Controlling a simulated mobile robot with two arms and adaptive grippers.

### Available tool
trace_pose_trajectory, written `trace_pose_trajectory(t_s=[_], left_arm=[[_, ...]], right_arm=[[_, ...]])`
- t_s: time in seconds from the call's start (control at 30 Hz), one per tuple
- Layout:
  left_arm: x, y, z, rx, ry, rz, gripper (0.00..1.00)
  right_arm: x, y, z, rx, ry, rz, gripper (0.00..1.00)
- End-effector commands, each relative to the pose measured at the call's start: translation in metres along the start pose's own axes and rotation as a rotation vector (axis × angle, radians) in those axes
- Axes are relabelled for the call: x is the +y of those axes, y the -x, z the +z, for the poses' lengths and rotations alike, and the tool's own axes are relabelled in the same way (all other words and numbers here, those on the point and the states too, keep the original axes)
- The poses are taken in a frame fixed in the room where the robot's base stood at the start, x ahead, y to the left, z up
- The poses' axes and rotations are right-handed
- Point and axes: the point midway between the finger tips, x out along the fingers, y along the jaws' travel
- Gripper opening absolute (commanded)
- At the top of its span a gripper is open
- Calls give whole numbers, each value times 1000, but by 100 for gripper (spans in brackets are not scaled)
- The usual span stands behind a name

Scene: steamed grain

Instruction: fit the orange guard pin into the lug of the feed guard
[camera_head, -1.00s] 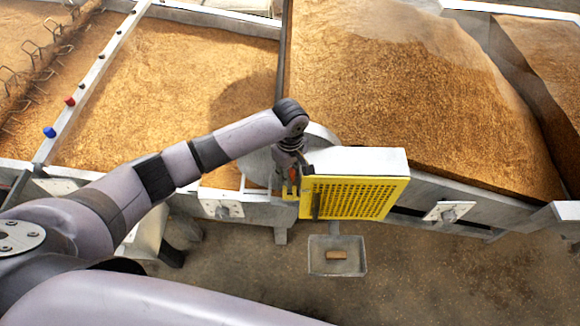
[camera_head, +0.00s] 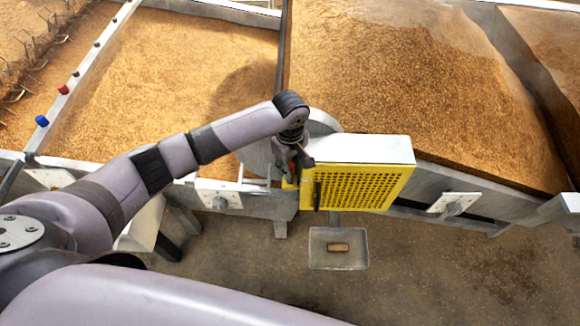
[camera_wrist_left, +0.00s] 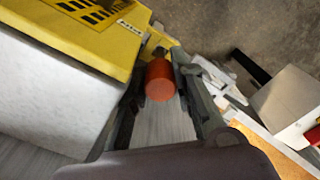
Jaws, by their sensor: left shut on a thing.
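The feed guard (camera_head: 358,187) is a yellow perforated panel with a white housing behind it, at the centre right. A yellow tab that looks like its lug (camera_wrist_left: 156,42) sticks out at the guard's side in the left wrist view. My left gripper (camera_head: 291,178) is at the guard's left edge, shut on the orange guard pin (camera_wrist_left: 160,80). The pin's round orange end faces the wrist camera, between the two fingers (camera_wrist_left: 160,88). Its far end points at the tab; whether it is inside the hole is hidden. My right gripper is not in view.
A grey tray (camera_head: 325,264) with a small brown block (camera_head: 338,247) sits below the guard. Bins of grain (camera_head: 400,90) lie behind. Metal plates with knobs (camera_head: 219,197) are on the front rail. The floor (camera_head: 440,270) at lower right is clear.

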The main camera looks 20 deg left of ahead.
Motion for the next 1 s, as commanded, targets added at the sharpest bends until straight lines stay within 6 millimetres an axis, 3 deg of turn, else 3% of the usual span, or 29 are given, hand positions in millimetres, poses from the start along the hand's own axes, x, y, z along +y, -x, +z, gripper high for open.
trace_pose_trajectory(t_s=[0.3, 1.0], left_arm=[[0, -12, 0, -1, -1, 1, 0], [-2, -44, 1, -2, 0, -6, 0]], right_arm=[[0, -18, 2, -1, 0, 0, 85], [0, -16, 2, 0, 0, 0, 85]])
